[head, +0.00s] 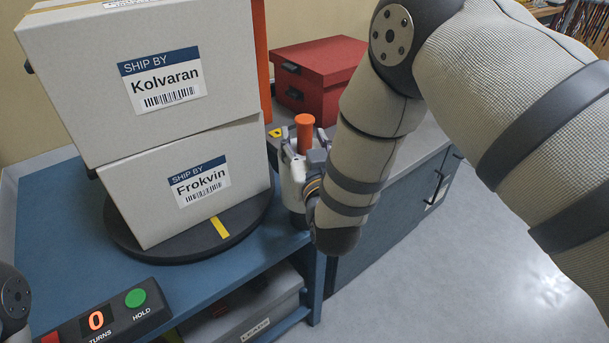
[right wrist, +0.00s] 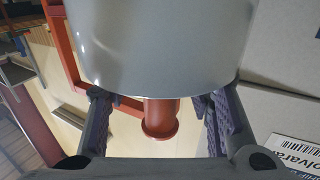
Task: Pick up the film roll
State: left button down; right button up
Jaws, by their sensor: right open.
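The film roll (head: 293,190) stands upright at the right end of the blue bench, with an orange handle (head: 305,127) sticking out of its top. In the right wrist view the pale grey film roll (right wrist: 160,45) fills the top middle, and its red-orange handle (right wrist: 160,118) shows below it. My right gripper (head: 303,160) is at the roll. Its fingers are apart, one on each side of the roll and handle in the right wrist view. I cannot tell whether they touch it. My arm hides part of the roll in the head view. My left gripper is out of view.
Two stacked white boxes, Kolvaran (head: 150,75) above Frokvin (head: 195,185), stand on a black turntable (head: 262,207) left of the roll. An orange upright (head: 261,60) stands behind them. A red box (head: 318,65) is behind the roll. A button panel (head: 110,312) is at the front.

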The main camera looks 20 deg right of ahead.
aim_at(304, 117)
grip_shut()
jog(key=shift+r, duration=0.15)
